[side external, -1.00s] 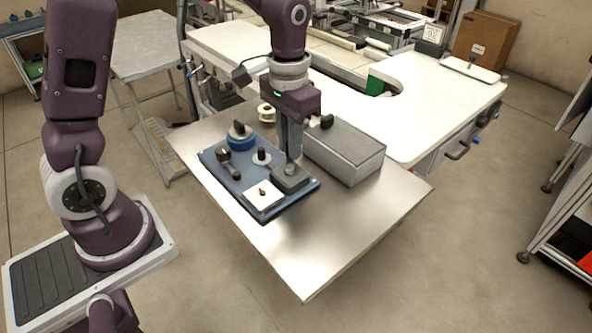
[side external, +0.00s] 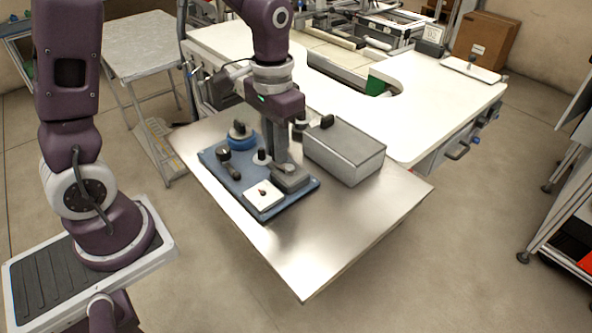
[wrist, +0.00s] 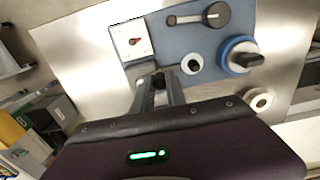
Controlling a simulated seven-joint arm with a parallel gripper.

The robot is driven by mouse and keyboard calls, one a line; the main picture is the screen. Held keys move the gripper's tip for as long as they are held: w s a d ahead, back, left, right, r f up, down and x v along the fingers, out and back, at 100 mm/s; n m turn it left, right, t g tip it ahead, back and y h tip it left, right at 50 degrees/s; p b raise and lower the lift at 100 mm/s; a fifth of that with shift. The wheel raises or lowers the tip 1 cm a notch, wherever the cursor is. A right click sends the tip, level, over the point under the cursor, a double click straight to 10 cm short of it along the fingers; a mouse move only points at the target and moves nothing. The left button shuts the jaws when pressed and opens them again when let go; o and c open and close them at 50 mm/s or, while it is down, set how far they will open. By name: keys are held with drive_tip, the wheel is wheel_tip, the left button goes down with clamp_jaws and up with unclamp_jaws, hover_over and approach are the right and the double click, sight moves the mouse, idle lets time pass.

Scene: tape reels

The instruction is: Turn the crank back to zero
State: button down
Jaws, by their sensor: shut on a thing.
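A blue board (side external: 215,160) lies on the metal table. A low grey block (side external: 291,179) sits at its right end. My gripper (side external: 279,168) points down over this block. In the wrist view my fingers (wrist: 159,88) are closed around a small dark part that I take for the crank's handle (wrist: 159,82); the fingers hide most of it and the crank's arm. A white dial plate (side external: 263,195) with a small pointer lies beside the block. It also shows in the wrist view (wrist: 142,48), with a red mark and dark pointer; its exact reading is too small to tell.
The board also carries a black lever with a knob (wrist: 213,15), a black peg on a white disc (wrist: 193,64) and a blue reel with a black knob (wrist: 240,56). A white spool (wrist: 259,100) stands off the board. A grey lidded box (side external: 350,158) stands close right of my gripper.

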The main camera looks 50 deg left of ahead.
drive_tip(key=shift+s+d, duration=0.2)
drive_tip(key=shift+s, duration=0.15)
drive_tip(key=shift+d, duration=0.1)
drive_tip(key=shift+s+d, duration=0.35)
drive_tip(key=shift+s, duration=0.15)
drive_tip(key=shift+d, duration=0.1)
drive_tip(key=shift+s+d, duration=0.3)
drive_tip(key=shift+d, duration=0.35)
drive_tip(key=shift+w+d, duration=0.1)
drive_tip(key=shift+d, duration=0.5)
